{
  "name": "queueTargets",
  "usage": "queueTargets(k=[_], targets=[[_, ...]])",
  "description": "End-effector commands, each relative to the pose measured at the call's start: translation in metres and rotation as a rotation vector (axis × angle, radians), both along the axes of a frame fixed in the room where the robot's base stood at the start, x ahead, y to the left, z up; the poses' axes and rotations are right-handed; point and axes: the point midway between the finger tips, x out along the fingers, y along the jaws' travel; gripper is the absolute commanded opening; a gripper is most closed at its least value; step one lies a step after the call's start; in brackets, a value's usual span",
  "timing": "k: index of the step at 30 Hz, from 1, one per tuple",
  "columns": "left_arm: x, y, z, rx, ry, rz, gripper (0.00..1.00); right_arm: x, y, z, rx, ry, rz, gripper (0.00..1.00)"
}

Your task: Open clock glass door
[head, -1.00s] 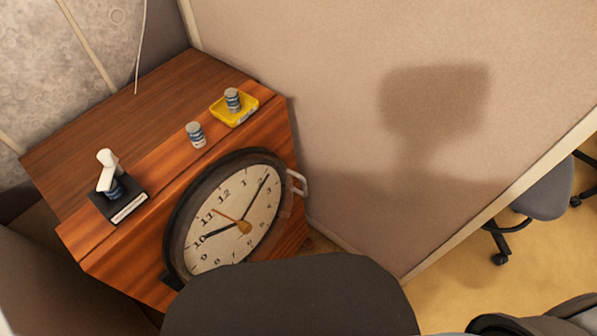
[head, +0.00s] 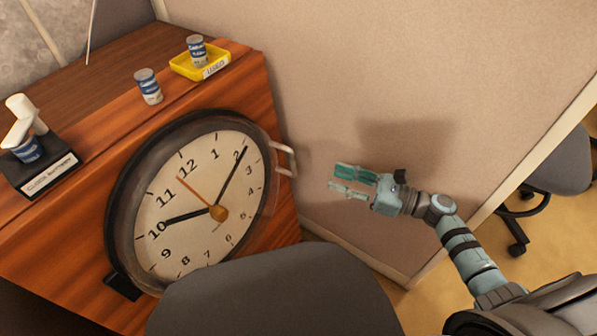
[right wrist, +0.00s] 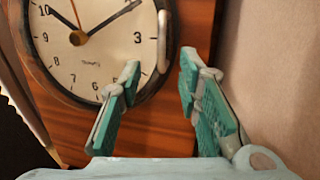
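The clock (head: 185,215) is set in the front of a wooden cabinet, with a cream dial and a dark round frame. Its glass door looks closed, and a pale handle (head: 287,160) stands out from the frame's right side. In the right wrist view the handle (right wrist: 162,42) is ahead, between the directions of the two fingers. My right gripper (head: 345,178) is open and empty, to the right of the handle and apart from it. Its teal finger pads show in the right wrist view (right wrist: 158,85). My left gripper is not in view.
On the cabinet top (head: 110,60) are a can (head: 149,87), a yellow tray (head: 185,67) holding another can, and a black stand (head: 40,170) with a white object. A grey chair back (head: 270,290) stands before the clock's lower part. A beige partition (head: 340,60) rises at right.

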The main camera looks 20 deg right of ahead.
Motion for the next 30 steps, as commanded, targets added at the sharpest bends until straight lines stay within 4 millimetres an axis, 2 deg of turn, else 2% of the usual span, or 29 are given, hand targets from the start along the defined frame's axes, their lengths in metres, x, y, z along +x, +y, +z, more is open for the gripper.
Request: queueTargets(k=[6,10,15,22,28,30], targets=[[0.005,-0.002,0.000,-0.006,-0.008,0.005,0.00,0.041,0.050,0.002,0.009,0.000,-0.003,0.32],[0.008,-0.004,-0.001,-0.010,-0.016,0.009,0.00,0.060,0.073,0.001,0.009,0.003,-0.005,0.32],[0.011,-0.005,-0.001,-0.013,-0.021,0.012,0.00,0.071,0.086,0.001,0.008,0.007,-0.006,0.32],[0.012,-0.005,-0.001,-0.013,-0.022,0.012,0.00,0.071,0.087,0.001,0.007,0.007,-0.006,0.32],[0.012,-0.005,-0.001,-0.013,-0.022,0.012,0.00,0.071,0.087,0.001,0.008,0.008,-0.006,0.00],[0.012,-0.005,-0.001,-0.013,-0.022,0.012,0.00,0.071,0.087,0.001,0.008,0.008,-0.006,0.00]])
